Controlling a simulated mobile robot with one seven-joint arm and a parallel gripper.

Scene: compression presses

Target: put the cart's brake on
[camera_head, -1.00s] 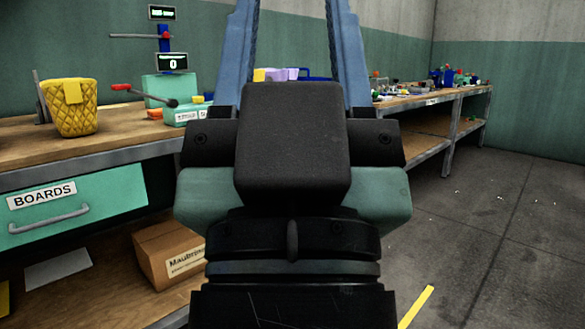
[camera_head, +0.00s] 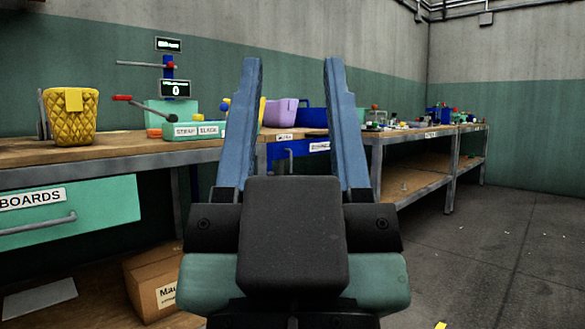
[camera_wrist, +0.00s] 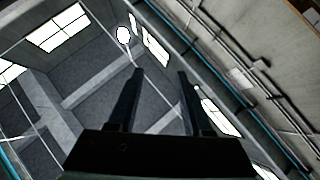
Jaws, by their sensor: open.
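My gripper (camera_head: 292,68) stands upright in the middle of the head view, its two blue fingers wide apart with nothing between them. In the wrist view my gripper (camera_wrist: 160,73) also shows as two dark, separated fingers, pointing at the ceiling. I see no cart and no brake in either view. My gripper and wrist hide part of the floor and the bench front behind them.
A cardboard box (camera_head: 150,280) lies beneath. A second bench (camera_head: 420,131) stands farther right. The floor (camera_head: 500,240) at right is clear.

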